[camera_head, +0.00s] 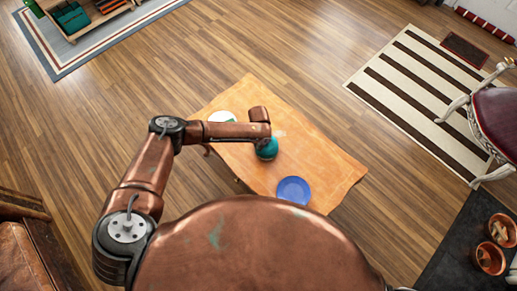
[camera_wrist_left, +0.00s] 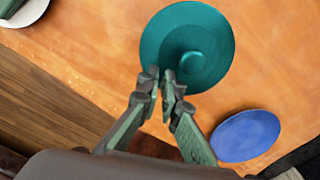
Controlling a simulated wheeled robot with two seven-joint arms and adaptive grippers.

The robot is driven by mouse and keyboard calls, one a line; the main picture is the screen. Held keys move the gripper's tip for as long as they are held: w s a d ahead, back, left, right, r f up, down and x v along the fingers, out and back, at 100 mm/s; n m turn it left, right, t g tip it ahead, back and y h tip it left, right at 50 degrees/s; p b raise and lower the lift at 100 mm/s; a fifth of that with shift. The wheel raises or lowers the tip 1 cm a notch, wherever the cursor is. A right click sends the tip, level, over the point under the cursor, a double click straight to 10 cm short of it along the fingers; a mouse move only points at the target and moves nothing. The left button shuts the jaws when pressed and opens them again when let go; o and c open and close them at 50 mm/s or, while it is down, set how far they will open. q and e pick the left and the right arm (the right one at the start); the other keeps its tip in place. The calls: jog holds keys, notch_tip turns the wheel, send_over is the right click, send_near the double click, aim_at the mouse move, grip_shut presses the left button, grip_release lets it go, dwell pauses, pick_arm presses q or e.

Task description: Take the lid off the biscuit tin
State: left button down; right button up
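The biscuit tin (camera_head: 267,150) is round and teal and stands on the wooden table. In the left wrist view I see its lid (camera_wrist_left: 212,35) from above, with a round knob (camera_wrist_left: 191,62) in the middle; the lid is on and hides the tin's body. My left gripper (camera_wrist_left: 161,74) has its fingertips together, with little or no gap. The tips overlap the lid's near edge in that view, just left of the knob and not around it. I cannot tell whether they touch the lid. My right gripper is in neither view.
The orange-brown table (camera_head: 325,165) also bears a blue plate (camera_head: 293,190) near its front edge. A white plate (camera_head: 222,116) with something dark green stands at the back left, partly behind my arm. The table's right side is clear. A chair (camera_head: 495,115) stands far right.

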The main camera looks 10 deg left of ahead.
pick_arm(q)
jog(key=shift+s+a+f, duration=0.25)
jog(key=shift+a+f, duration=0.2)
jog(key=shift+a, duration=0.05)
jog(key=shift+r, duration=0.35)
notch_tip(320, 180, up, 10)
jog(key=p, duration=0.2)
jog(key=shift+w+d, duration=0.25)
jog(key=shift+d, duration=0.05)
jog(key=shift+f, duration=0.1)
jog(key=c, duration=0.7)
grip_release()
jog(key=shift+o, duration=0.7)
